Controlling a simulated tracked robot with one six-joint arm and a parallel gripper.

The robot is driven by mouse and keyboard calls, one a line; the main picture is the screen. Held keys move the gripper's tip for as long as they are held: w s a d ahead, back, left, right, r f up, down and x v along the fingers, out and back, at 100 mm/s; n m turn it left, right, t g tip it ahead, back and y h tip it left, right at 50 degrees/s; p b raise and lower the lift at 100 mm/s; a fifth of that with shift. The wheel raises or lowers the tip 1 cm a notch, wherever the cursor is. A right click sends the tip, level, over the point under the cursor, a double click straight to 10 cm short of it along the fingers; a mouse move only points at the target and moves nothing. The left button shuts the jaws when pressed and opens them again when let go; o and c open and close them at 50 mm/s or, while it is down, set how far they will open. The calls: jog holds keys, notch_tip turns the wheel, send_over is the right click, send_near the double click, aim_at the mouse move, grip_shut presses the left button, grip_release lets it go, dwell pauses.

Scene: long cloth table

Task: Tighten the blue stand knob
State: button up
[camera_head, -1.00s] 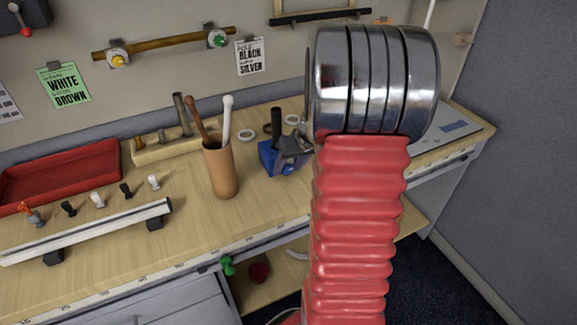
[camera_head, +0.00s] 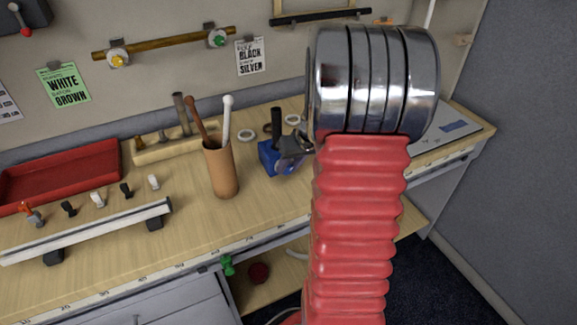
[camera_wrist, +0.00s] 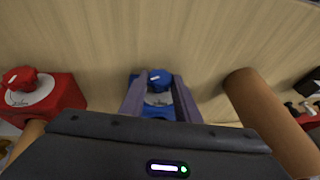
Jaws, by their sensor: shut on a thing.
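The blue stand (camera_head: 268,156) sits on the wooden table, with a dark upright post, just left of my arm in the head view. In the wrist view its blue knob (camera_wrist: 160,79) is between the two fingers of my gripper (camera_wrist: 159,88), above a pale disc and the blue base (camera_wrist: 150,112). The gripper is shut on the knob. In the head view my gripper (camera_head: 296,146) is at the right side of the blue stand, partly hidden by my red arm. The knob itself cannot be made out there.
A red stand with a red knob (camera_wrist: 20,78) is left in the wrist view. A brown cup (camera_head: 220,170) with two sticks stands close to the blue stand; it shows at right in the wrist view (camera_wrist: 265,115). Pale rings (camera_head: 246,135) lie behind.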

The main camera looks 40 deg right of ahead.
jog(key=shift+s+d+m+t+y, duration=0.1)
jog(key=shift+d+m+t+y, duration=0.1)
jog(key=shift+y, duration=0.35)
jog(key=shift+d+m+t+y, duration=0.1)
jog(key=shift+t+y, duration=0.1)
jog(key=shift+y, duration=0.35)
jog(key=shift+d+f+m+t+y, duration=0.2)
jog(key=shift+t+y, duration=0.15)
jog(key=shift+y, duration=0.55)
jog(key=shift+d+f+m+t+y, duration=0.1)
jog(key=shift+m+t+y, duration=0.2)
jog(key=shift+y, duration=0.6)
jog(key=o, duration=1)
jog(key=shift+o, duration=0.2)
jog(key=shift+s, duration=0.1)
jog(key=v, duration=1.3)
jog(key=shift+s+d+r, duration=0.15)
jog(key=shift+s+d, duration=0.05)
jog(key=shift+d, duration=0.05)
